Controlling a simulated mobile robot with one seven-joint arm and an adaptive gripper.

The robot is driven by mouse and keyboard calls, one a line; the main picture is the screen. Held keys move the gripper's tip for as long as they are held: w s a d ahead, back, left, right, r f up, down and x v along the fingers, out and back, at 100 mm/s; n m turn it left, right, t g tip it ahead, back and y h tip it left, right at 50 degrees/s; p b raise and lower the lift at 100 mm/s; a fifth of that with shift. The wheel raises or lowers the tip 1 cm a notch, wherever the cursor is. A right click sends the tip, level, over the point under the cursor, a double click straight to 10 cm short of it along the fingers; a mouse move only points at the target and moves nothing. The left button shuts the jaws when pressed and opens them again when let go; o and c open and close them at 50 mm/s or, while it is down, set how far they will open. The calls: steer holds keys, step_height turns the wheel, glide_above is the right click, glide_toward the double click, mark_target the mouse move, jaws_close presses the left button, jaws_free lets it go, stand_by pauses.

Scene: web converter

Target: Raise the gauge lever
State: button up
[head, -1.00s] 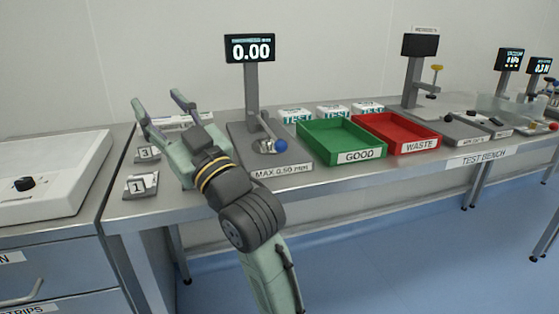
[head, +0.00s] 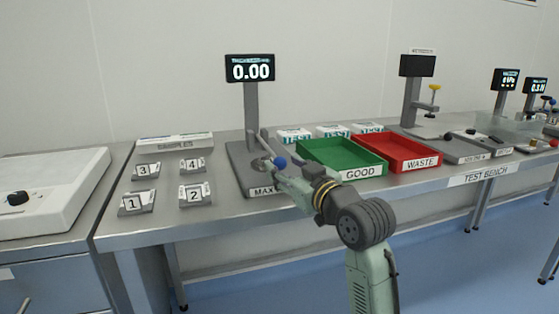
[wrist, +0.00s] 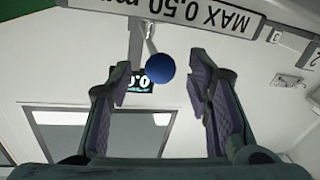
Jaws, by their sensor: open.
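The gauge stands on the bench with a display (head: 250,68) reading 0.00 on a grey post (head: 251,108). Its lever ends in a blue ball knob (head: 280,161), low in front of the post. My gripper (head: 275,172) is at the front of the gauge base, close to the knob, partly covering the MAX label. In the wrist view my gripper (wrist: 160,75) is open, with one finger on each side of the blue knob (wrist: 160,67). The lever rod (wrist: 150,38) runs up behind the knob. I cannot tell whether either finger touches the knob.
A green GOOD tray (head: 334,171) sits close right of the gauge, then a red WASTE tray (head: 398,166). Small white TEST boxes (head: 331,131) stand behind. Numbered stands (head: 195,196) and a SAMPLES box (head: 174,143) are to the left.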

steer(key=shift+x, duration=1.65)
jaws_close()
